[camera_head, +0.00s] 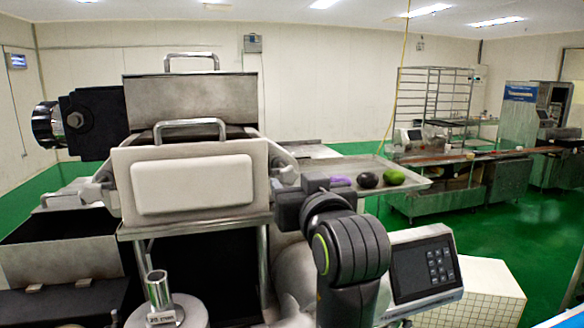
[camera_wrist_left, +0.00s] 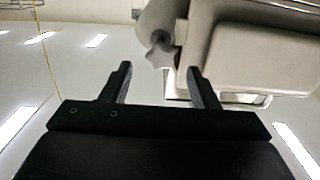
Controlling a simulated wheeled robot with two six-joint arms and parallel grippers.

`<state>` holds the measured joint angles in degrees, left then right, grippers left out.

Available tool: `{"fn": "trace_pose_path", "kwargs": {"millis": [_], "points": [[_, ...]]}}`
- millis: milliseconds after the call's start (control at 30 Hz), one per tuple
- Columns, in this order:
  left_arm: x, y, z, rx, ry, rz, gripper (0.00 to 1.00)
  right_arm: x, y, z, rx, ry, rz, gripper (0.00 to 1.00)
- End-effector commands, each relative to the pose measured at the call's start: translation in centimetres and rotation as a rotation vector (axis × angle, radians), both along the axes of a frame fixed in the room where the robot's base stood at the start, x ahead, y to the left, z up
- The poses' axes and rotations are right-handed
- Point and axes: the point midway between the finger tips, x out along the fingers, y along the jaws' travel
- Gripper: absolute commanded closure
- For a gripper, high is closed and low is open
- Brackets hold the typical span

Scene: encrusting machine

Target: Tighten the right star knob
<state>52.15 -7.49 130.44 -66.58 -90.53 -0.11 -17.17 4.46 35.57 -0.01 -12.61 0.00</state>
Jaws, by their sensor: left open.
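The right star knob (camera_head: 285,174) is a pale lobed knob on the right side of the machine's front housing. In the left wrist view the star knob (camera_wrist_left: 160,57) appears just beyond and between the two fingertips of my left gripper (camera_wrist_left: 159,72). That gripper is open, with a clear gap between its dark fingers, and it does not grip the knob. Whether a finger touches the knob I cannot tell. In the head view my left gripper (camera_head: 289,207) is a dark shape just below the knob, its fingers largely hidden. My right gripper is not in view.
The machine's white front block (camera_head: 193,184) and hopper (camera_head: 190,100) stand left of the knob. A control panel (camera_head: 425,268) is at lower right. Behind is a tray (camera_head: 418,184) with purple, dark and green items. A matching left knob (camera_head: 97,190) is across the machine.

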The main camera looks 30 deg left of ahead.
Motion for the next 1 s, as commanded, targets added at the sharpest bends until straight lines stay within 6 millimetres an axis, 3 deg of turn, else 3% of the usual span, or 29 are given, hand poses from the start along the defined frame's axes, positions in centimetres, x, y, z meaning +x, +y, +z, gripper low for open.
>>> {"fn": "trace_pose_path", "kwargs": {"millis": [300, 733, 1000], "points": [[2.0, 2.4, 0.2, 0.001, 0.002, 0.002, 0.45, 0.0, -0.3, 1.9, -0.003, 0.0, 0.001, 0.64], [2.4, 2.9, -0.1, -0.002, 0.001, 0.0, 0.45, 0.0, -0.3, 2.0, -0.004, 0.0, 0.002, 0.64], [2.4, 2.8, 0.0, -0.001, 0.001, 0.0, 0.81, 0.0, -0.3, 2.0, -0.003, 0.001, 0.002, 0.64]]}}
